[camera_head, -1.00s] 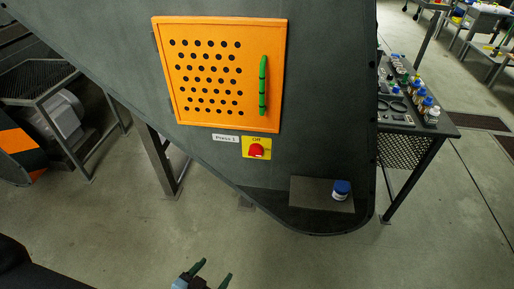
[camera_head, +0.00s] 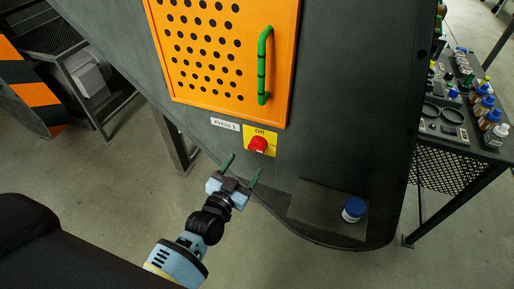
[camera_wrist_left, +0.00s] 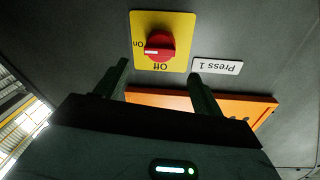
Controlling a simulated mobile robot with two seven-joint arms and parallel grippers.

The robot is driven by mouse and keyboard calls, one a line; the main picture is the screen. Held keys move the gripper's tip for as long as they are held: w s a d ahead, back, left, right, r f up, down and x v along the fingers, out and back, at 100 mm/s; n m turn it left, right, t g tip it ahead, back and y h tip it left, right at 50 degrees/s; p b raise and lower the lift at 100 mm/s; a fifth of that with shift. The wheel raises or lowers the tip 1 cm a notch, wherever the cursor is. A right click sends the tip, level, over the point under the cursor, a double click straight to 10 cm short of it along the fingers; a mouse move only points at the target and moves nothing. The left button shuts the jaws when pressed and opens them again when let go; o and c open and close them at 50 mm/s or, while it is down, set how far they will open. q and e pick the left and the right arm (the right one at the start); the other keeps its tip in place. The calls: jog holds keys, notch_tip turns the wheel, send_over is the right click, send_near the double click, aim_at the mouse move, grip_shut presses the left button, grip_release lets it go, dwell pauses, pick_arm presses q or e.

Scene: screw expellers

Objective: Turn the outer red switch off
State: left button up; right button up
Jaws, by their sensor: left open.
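The red switch (camera_head: 258,144) is a round knob on a yellow plate on the dark machine panel, beside a "Press 1" label (camera_head: 225,124). In the left wrist view the red switch (camera_wrist_left: 160,46) appears upside down. Its white mark points left, towards "On"; "Off" is printed below it there. My left gripper (camera_head: 241,168) is open and empty, just below and in front of the switch in the head view. In the left wrist view its fingers (camera_wrist_left: 159,72) stand apart, with the knob beyond the gap between them. I see no contact. My right gripper is not in view.
An orange perforated door (camera_head: 215,55) with a green handle (camera_head: 263,65) is above the switch. A small ledge (camera_head: 318,205) at lower right holds a blue-capped jar (camera_head: 353,209). A table (camera_head: 470,140) with bottles stands at right. The floor below is clear.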

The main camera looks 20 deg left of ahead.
aim_at(255, 149)
pick_arm(q)
jog(key=w, duration=0.6)
jog(key=shift+d+b, duration=0.3)
jog(key=shift+w+d, duration=0.15)
jog(key=shift+w, duration=0.6)
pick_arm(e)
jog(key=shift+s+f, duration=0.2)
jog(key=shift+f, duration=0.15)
pick_arm(q)
jog(key=c, duration=0.9)
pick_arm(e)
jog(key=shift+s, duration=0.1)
